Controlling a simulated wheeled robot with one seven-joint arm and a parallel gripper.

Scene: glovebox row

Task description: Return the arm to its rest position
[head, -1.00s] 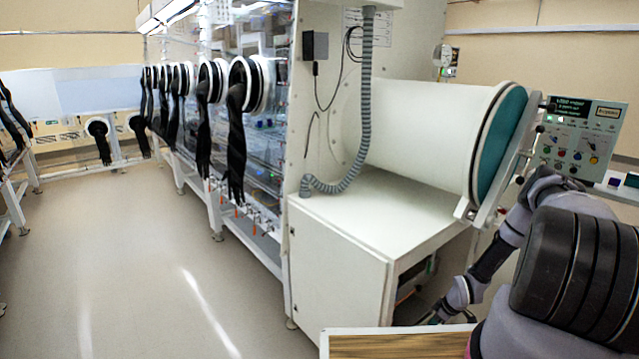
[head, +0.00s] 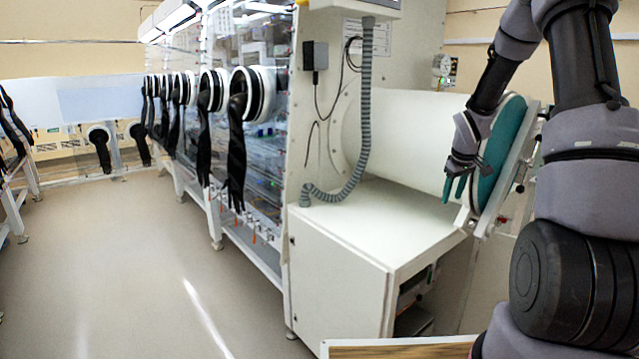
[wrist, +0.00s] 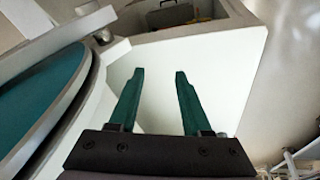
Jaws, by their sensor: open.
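My gripper (head: 458,188) hangs in front of the teal round door of the white cylinder, pointing down, at the right of the head view. Its two teal fingers are apart with nothing between them, as the wrist view shows at the gripper (wrist: 154,100). My arm is raised and bent, coming down from the upper right of the head view. Whether the gripper touches the door or its frame cannot be told.
The teal door (head: 503,150) closes the end of the white cylinder (head: 405,140); its rim also runs close along the left of the wrist view. A white cabinet (head: 340,265) stands below. Glovebox ports with black gloves (head: 237,150) line the left. The floor (head: 120,270) at left is clear.

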